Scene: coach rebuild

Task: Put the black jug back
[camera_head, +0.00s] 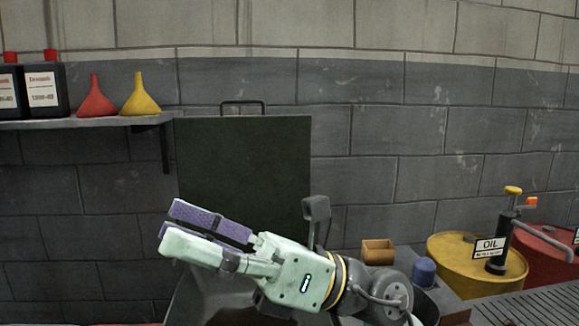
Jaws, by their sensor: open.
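Two black jugs (42,90) with red caps and white labels stand upright side by side at the left end of the wall shelf (90,124). The left one is cut off by the picture edge. I cannot tell which one the task means. My gripper (170,226) is open, with its purple-padded fingers pointing left. No jug shows between them. It is in front of a dark upright panel, lower than the shelf and to the right of the jugs.
A red funnel (97,101) and a yellow funnel (140,97) stand right of the jugs. The dark panel (245,165) has a top handle. At right are a small wooden box (378,252), a blue object (424,270), a yellow oil drum (450,252) and a red drum (540,255).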

